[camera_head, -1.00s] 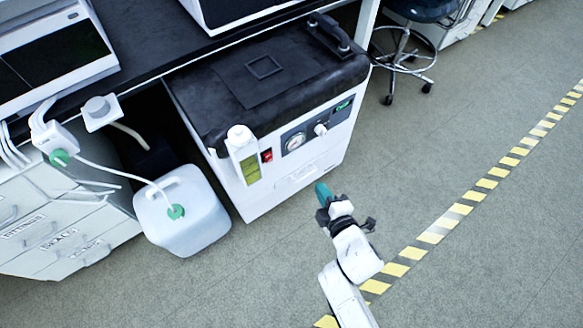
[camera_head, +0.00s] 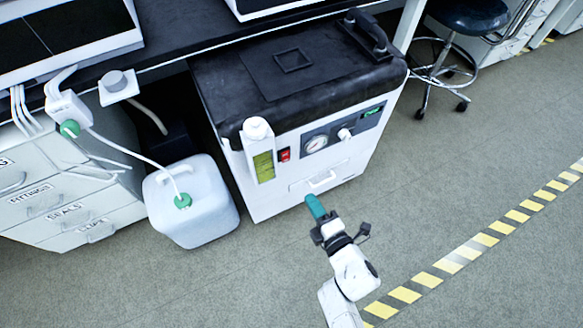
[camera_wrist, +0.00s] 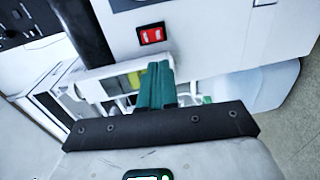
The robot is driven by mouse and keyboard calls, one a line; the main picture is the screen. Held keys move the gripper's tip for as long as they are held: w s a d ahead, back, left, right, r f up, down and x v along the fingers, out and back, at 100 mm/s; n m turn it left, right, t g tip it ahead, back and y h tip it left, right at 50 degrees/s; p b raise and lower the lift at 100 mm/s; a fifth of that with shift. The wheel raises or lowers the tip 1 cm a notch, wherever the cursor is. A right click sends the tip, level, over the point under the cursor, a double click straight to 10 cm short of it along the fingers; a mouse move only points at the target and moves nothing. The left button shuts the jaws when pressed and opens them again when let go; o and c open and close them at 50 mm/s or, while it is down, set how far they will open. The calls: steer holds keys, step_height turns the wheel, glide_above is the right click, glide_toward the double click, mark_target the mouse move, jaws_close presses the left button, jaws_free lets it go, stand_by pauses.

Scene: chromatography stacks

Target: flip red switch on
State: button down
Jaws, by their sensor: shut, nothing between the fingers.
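The red switch (camera_head: 284,155) is a small red rocker in a dark frame on the white front panel of the pump unit (camera_head: 262,203). It sits left of the round gauge. It also shows large in the wrist view (camera_wrist: 151,35), above my fingertips. My gripper (camera_head: 315,206) has teal fingers, is shut and empty, and is in front of the unit's lower front, below and right of the switch in the head view. In the wrist view the fingers (camera_wrist: 157,84) are together, apart from the switch.
A bottle with yellow-green liquid (camera_head: 264,167) is mounted just left of the switch. A white jug (camera_head: 195,215) with a hose stands on the floor to the left. A handle (camera_head: 320,181) sits below the gauge (camera_head: 316,143).

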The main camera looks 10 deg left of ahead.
mark_target(286, 161)
steer(key=shift+b+x, duration=3.4)
steer(key=shift+x, duration=3.15)
steer(key=shift+f, duration=0.1)
steer(key=shift+w+a+b, duration=0.1)
steer(key=shift+b, duration=0.8)
